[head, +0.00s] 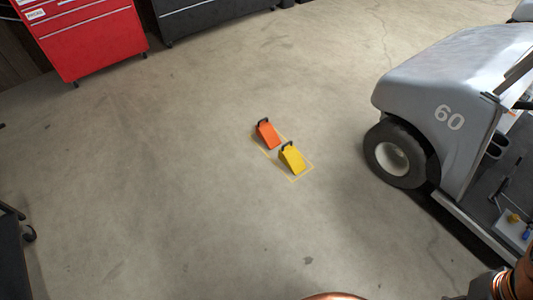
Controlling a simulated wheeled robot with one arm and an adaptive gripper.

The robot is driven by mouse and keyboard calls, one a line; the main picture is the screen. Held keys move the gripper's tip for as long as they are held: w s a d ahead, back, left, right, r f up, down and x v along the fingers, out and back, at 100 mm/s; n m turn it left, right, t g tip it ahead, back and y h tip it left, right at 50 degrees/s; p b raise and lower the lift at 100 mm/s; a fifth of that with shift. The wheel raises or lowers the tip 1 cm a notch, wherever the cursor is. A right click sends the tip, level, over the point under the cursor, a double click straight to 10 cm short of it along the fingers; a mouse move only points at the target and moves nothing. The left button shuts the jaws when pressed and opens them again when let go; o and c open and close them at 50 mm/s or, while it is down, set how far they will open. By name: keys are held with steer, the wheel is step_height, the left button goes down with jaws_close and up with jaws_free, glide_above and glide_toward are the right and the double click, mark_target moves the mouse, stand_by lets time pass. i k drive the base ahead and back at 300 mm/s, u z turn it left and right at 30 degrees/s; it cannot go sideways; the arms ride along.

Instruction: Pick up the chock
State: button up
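Two wedge-shaped chocks with dark handles are on the concrete floor in the middle of the head view. The orange chock (268,136) is a little farther away and to the left. The yellow chock (292,159) is nearer and to the right. Both are at a yellow outlined rectangle (305,174) on the floor, close beside each other. The handle of each chock rises at its far left end. My gripper is not in view; only copper-coloured parts of my own body show at the bottom edge and lower right corner.
A grey cart (445,90) marked 60 stands at the right, its front wheel (397,153) right of the chocks. A red cabinet (90,40) and a dark cabinet (205,17) stand at the back. A dark wheeled thing (14,250) is at the left edge. Floor around the chocks is clear.

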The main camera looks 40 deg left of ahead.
mark_target(288, 154)
steer(key=u, duration=2)
steer(key=k, duration=0.15)
steer(key=z, duration=1.1)
steer(key=i, duration=1.15)
steer(key=u, duration=0.9)
steer(key=i, duration=0.8)
steer(key=u, duration=1.2)
steer(key=i, duration=0.2)
steer(key=u, duration=0.05)
